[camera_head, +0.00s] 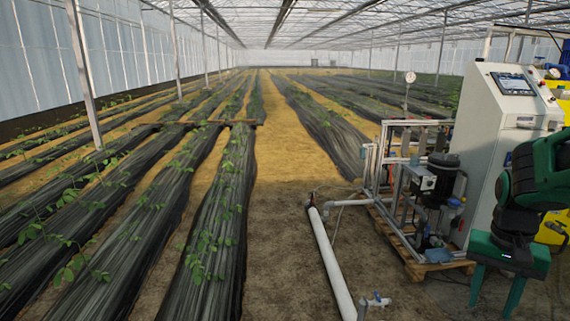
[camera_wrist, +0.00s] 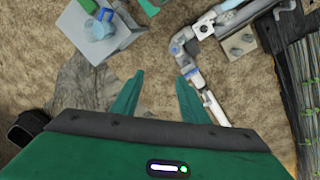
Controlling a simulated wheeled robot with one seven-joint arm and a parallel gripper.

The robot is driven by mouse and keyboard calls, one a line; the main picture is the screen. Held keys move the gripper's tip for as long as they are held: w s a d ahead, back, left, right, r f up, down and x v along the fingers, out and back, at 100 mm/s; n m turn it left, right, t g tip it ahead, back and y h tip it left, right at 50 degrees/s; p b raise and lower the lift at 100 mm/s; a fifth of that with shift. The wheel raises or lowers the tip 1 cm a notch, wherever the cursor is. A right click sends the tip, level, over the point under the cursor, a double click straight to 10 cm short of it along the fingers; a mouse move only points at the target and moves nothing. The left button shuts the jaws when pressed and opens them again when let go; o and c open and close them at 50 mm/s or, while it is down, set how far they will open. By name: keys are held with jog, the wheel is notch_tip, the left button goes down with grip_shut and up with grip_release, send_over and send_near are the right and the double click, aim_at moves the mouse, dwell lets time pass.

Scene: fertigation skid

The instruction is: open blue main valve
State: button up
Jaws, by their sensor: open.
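My gripper (camera_head: 494,303) hangs at the right of the head view, its two green fingers pointing down and apart. In the wrist view my gripper (camera_wrist: 160,78) is open, with nothing between the fingers. A blue-handled fitting (camera_wrist: 98,25) stands on a grey block at the upper left of the wrist view, apart from the fingers. A pipe run (camera_wrist: 205,28) with small blue parts lies above and right of the fingertips. In the head view a small blue-topped fitting (camera_head: 377,297) sits at the bottom centre. I cannot tell which blue part is the main valve.
The pipe skid (camera_head: 412,190) stands on a wooden pallet (camera_head: 415,268) beside the grey control cabinet (camera_head: 488,130). A thick white pipe (camera_head: 332,265) lies on the soil. Black-covered plant rows (camera_head: 215,215) run along the left. Bare soil in the middle is clear.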

jog(key=s+a+r, duration=0.1)
jog(key=s, duration=0.2)
jog(key=s+a+r+n, duration=0.1)
jog(key=s+a, duration=0.1)
jog(key=s, duration=0.2)
jog(key=s+a+n+y, duration=0.1)
jog(key=s, duration=0.3)
jog(key=shift+s+a+r, duration=0.1)
jog(key=shift+a+r, duration=0.15)
jog(key=shift+r, duration=0.15)
jog(key=shift+c, duration=0.3)
jog(key=shift+s+a, duration=0.1)
jog(key=shift+s, duration=0.1)
jog(key=shift+c, duration=0.5)
jog(key=shift+s, duration=0.15)
